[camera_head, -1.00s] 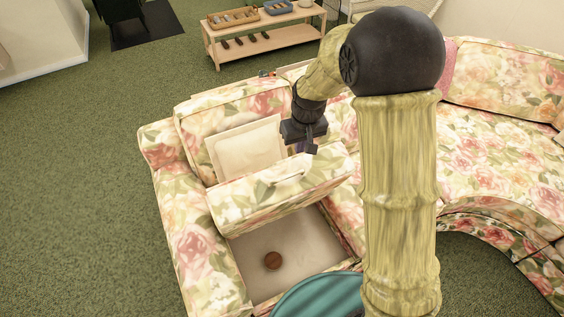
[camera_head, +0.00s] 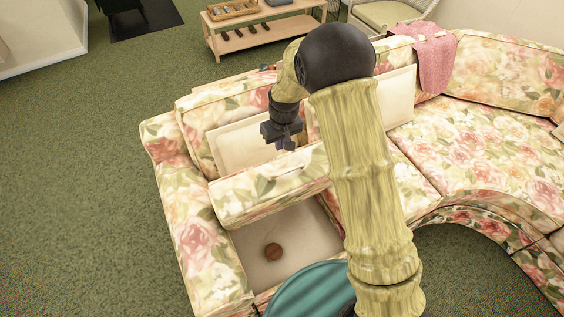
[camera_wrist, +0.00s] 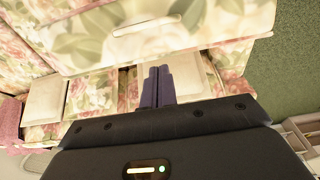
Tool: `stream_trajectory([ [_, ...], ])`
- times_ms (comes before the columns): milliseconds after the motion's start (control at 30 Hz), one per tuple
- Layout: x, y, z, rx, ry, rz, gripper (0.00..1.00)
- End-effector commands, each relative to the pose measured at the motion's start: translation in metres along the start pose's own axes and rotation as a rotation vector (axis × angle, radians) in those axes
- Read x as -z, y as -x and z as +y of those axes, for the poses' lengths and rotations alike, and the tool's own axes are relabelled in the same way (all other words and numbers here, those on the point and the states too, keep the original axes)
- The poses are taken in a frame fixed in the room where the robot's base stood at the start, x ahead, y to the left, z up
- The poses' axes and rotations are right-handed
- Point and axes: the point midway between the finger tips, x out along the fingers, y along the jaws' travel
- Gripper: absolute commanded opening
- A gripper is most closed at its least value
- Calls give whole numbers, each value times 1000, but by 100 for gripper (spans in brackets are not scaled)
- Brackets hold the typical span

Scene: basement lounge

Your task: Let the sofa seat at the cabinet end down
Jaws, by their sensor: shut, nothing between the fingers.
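The floral sofa seat (camera_head: 250,192) at the left end is raised and tilted above an open storage bin (camera_head: 298,238). A pale handle strip shows on it in the head view (camera_head: 284,165) and in the wrist view (camera_wrist: 146,27). My gripper (camera_head: 285,143) is behind the raised seat's upper edge, in front of the backrest cushions. In the wrist view, my gripper's fingers (camera_wrist: 157,84) are together and empty, pointing toward the raised seat. Whether they touch the seat is unclear.
A round brown object (camera_head: 273,251) lies in the bin. A teal round top (camera_head: 312,292) stands at the front. Pale cushions (camera_head: 240,147) lean on the backrest. A pink throw (camera_head: 435,62) hangs over the sofa back. A wooden shelf unit (camera_head: 262,38) stands behind.

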Motion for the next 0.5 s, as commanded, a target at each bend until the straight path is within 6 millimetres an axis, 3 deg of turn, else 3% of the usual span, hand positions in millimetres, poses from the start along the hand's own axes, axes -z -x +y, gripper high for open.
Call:
stream_trajectory([
  [400,-1,-59,0,1,0,-3,0],
  [500,-14,-69,0,1,-1,-6,0],
])
